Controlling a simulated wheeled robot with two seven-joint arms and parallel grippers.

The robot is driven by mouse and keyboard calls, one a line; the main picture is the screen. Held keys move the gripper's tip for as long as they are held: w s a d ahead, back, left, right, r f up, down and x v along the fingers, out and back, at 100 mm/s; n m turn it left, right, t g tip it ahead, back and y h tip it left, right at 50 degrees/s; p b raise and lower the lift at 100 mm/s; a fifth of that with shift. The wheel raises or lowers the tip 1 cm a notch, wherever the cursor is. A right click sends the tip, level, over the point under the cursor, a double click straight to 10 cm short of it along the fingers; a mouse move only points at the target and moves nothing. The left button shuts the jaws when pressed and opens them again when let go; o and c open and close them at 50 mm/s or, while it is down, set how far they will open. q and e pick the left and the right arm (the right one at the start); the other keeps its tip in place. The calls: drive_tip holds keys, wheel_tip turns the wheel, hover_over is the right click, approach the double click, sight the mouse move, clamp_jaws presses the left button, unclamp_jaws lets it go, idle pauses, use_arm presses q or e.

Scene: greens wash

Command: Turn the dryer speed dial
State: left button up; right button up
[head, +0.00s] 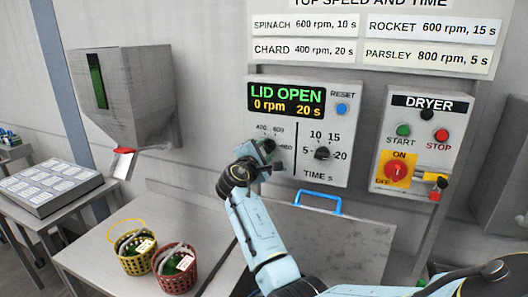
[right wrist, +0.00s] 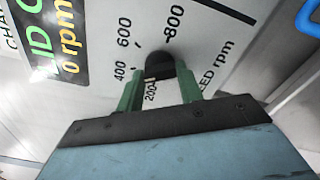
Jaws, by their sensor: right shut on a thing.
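The dryer speed dial (right wrist: 158,66) is a dark knob on a pale panel, ringed by the marks 200, 400, 600 and 800, above the words for speed in rpm. My right gripper (right wrist: 160,86) has its green fingers on either side of the knob and is shut on it. In the head view, my right gripper (head: 268,149) covers most of the dial at the panel's lower left. Which mark the knob points to is not clear. The display (head: 286,101) reads LID OPEN, 0 rpm, 20 s. My left gripper is not in view.
The time dial (head: 322,153) is close to the right of my gripper, with the blue reset button (head: 342,108) above. The dryer switch box (head: 422,142) is further right. A blue handle (head: 318,201) lies below. Yellow (head: 132,263) and red (head: 175,282) baskets stand at lower left.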

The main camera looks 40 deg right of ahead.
drive_tip(key=shift+f+m+b, duration=0.2)
drive_tip(key=shift+m+b, duration=1.1)
drive_tip(key=shift+b, duration=0.1)
drive_tip(key=m+b, duration=0.4)
drive_tip(key=shift+r+m+b, duration=0.1)
drive_tip(key=shift+m+b, duration=2.2)
drive_tip(key=shift+m, duration=0.3)
drive_tip(key=o, duration=1)
drive_tip(key=shift+r, duration=0.1)
drive_tip(key=b+v, duration=0.1)
drive_tip(key=v, duration=1.2)
drive_tip(key=shift+s+a, duration=0.15)
drive_tip(key=shift+a, duration=0.05)
